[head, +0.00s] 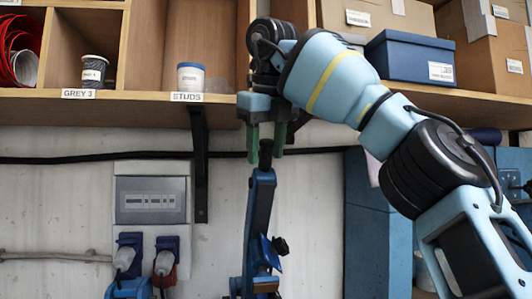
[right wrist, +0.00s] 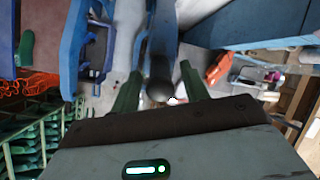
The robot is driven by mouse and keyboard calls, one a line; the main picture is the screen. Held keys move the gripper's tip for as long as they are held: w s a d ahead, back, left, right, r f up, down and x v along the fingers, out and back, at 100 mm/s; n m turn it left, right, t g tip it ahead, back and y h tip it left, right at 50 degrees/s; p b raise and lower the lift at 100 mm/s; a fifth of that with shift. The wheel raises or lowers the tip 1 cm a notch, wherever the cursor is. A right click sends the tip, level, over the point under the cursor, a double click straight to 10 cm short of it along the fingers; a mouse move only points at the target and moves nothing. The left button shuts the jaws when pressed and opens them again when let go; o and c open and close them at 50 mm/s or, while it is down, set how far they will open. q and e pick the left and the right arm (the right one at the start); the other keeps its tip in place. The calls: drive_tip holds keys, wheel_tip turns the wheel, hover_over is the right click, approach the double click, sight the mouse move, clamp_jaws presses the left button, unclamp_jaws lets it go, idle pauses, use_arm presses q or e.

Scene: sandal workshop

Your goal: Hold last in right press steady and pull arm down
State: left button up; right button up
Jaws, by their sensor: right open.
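The press arm (head: 259,215) is a blue lever standing nearly upright in the middle of the head view, with a black knob (head: 265,150) on top. My right gripper (head: 266,157) points down over it, with its green fingers on either side of the knob. The jaws are open, and the right wrist view also shows the dark knob (right wrist: 161,91) between the two spread fingers (right wrist: 158,84). I cannot tell whether either finger touches it. The last and the press bed cannot be made out. My left gripper is not in view.
A wooden shelf (head: 140,97) runs above, holding a studs tub (head: 191,77), a grey thread spool (head: 94,72) and a blue box (head: 409,57). A black bracket (head: 200,165) hangs left of the lever. A wall socket panel (head: 151,200) is further left.

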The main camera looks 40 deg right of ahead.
drive_tip(key=shift+w+d+f, duration=0.15)
drive_tip(key=shift+w+f, duration=0.05)
drive_tip(key=shift+f, duration=0.35)
clamp_jaws()
